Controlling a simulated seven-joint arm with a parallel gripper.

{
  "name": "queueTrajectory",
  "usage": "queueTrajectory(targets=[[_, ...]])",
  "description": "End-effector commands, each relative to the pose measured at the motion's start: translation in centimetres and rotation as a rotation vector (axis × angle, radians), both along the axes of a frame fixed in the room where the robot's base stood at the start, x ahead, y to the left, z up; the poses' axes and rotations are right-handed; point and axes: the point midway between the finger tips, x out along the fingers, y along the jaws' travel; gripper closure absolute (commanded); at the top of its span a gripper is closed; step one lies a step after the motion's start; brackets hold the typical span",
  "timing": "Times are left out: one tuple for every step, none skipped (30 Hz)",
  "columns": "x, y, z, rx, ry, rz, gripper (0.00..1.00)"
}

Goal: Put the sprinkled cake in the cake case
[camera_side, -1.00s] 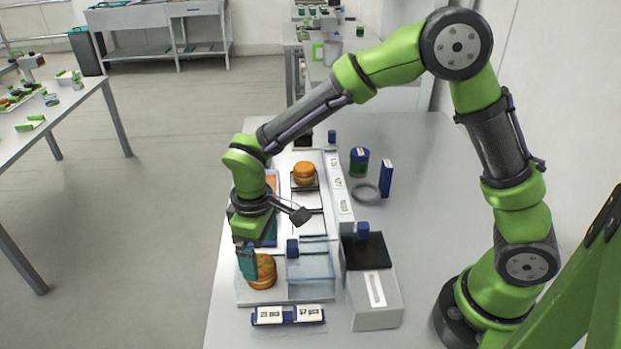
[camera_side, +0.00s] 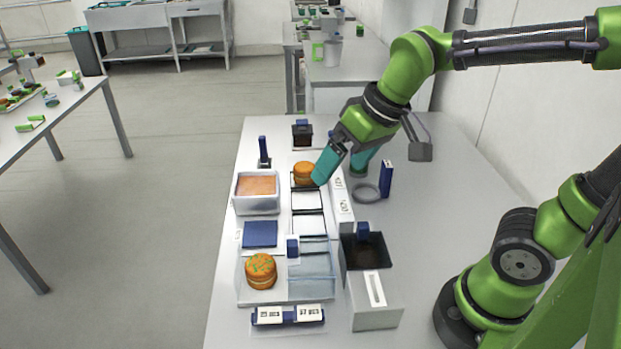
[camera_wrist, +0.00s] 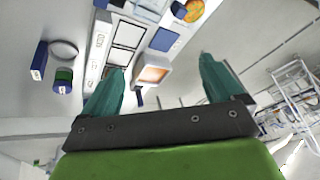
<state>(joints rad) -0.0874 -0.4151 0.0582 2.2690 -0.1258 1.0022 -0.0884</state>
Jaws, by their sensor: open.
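The sprinkled cake (camera_side: 261,271), orange-brown with green sprinkles, stands upright on the left part of a pale base at the table's near end. A clear case part (camera_side: 311,272) with a blue knob (camera_side: 292,247) is beside it on the right; whether walls surround the cake is unclear. The cake shows at the top edge of the wrist view (camera_wrist: 192,9). My gripper (camera_side: 338,174) is open and empty, well away from this cake, toward the table's far end. In the side view its left finger overlaps the edge of a plain cake (camera_side: 303,172); contact cannot be told. Both fingers show apart in the wrist view (camera_wrist: 160,65).
An orange-filled pan (camera_side: 257,204), a blue square (camera_side: 261,235) and black-edged pads (camera_side: 308,224) lie between. A ring (camera_side: 366,194) and blue box (camera_side: 386,178) stand right of my gripper. Labels (camera_side: 288,316) sit in front.

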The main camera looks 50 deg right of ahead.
Motion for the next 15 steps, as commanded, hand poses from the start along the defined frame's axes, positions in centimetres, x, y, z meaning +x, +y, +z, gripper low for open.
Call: queueTrajectory(targets=[[-1.3, -0.9, 0.4, 0.032, -0.045, -0.055, 0.06], [-1.9, -1.4, 0.5, 0.05, -0.065, -0.083, 0.06], [-2.6, -1.8, 0.6, 0.074, -0.09, -0.117, 0.06], [-3.1, -2.1, 0.6, 0.089, -0.106, -0.139, 0.06], [-3.5, -2.3, 0.6, 0.103, -0.121, -0.159, 0.06], [-3.9, -2.6, 0.6, 0.119, -0.137, -0.182, 0.06], [-4.2, -2.7, 0.6, 0.13, -0.147, -0.195, 0.06], [-4.4, -2.8, 0.5, 0.139, -0.155, -0.205, 0.06], [-4.6, -2.9, 0.5, 0.146, -0.164, -0.215, 0.06], [-4.7, -3.0, 0.5, 0.151, -0.169, -0.221, 0.06], [-4.8, -3.0, 0.5, 0.154, -0.172, -0.225, 0.06], [-4.8, -3.1, 0.5, 0.156, -0.172, -0.229, 0.06], [-4.8, -3.1, 0.5, 0.157, -0.172, -0.229, 0.06], [-4.8, -3.1, 0.4, 0.157, -0.172, -0.229, 0.06], [-4.8, -3.1, 0.4, 0.157, -0.172, -0.228, 0.06]])
